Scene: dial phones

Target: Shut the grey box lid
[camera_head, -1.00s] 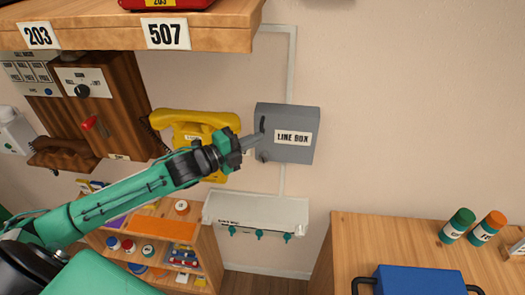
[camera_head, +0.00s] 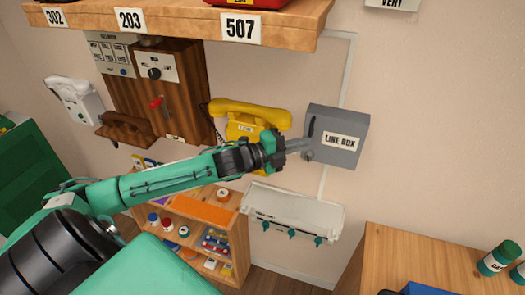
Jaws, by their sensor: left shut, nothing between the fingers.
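The grey line box (camera_head: 340,139) is fixed to the wall right of the yellow phone, with a white label reading "LINE BOX" on its front. Its front face looks flush with the body, so the lid appears closed. My left gripper (camera_head: 305,146) is shut and empty, its fingertips at the left edge of the box near a dark handle or latch. I cannot tell whether the fingertips touch the box. My right gripper is not in view.
A yellow phone (camera_head: 252,112) hangs behind my left wrist. A wooden shelf (camera_head: 180,18) runs above. A white key rack (camera_head: 293,211) is below the box. A wooden counter (camera_head: 420,262) stands at lower right. The wall right of the box is clear.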

